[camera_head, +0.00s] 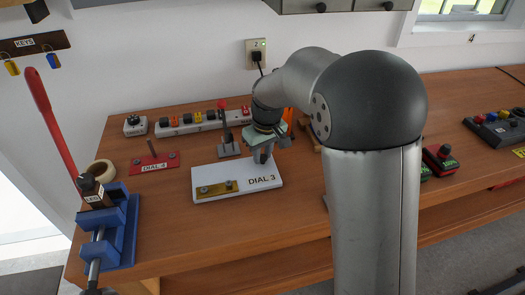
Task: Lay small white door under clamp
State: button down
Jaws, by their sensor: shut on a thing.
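The small white door appears to be the white panel (236,190) marked DIAL 3, lying flat low over the bench, with a brass plate (217,187) on its front left part. My gripper (262,158) points down at the panel's far right part and is shut on it; the fingertips are small and partly hidden. A grey fixture (229,150) with an upright lever stands just behind the panel and looks like the clamp. I cannot tell whether the panel touches the bench.
A blue vise (122,225) holding a block marked LEG stands at the bench's left front. A red plate (165,162) marked DIAL 4, a tape roll (101,171) and a power strip (190,124) lie behind. The wooden bench (165,240) is bare in front of the panel.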

jog(key=c, duration=1.2)
grip_release()
jog(key=shift+r, duration=0.1)
notch_tip(320, 180, up, 12)
jog(key=s, duration=0.1)
jog(key=s+d+f+m, duration=0.2)
jog(key=s+d, duration=0.3)
jog(key=s, duration=0.4)
jog(key=s+d+f+m, duration=0.2)
jog(key=s+d+f, duration=0.2)
jog(key=s, duration=0.5)
jog(key=s+d+f+m, duration=0.2)
jog(key=s+d+f, duration=0.2)
jog(key=s, duration=0.4)
jog(key=shift+s+d+f+m+g+h+b, duration=0.15)
jog(key=shift+s+d+h+b, duration=0.05)
jog(key=shift+d, duration=0.25)
jog(key=shift+s+d+f+m+g+h+b, duration=0.1)
jog(key=shift+s+d+m+g+h+b, duration=0.1)
jog(key=shift+d, duration=0.2)
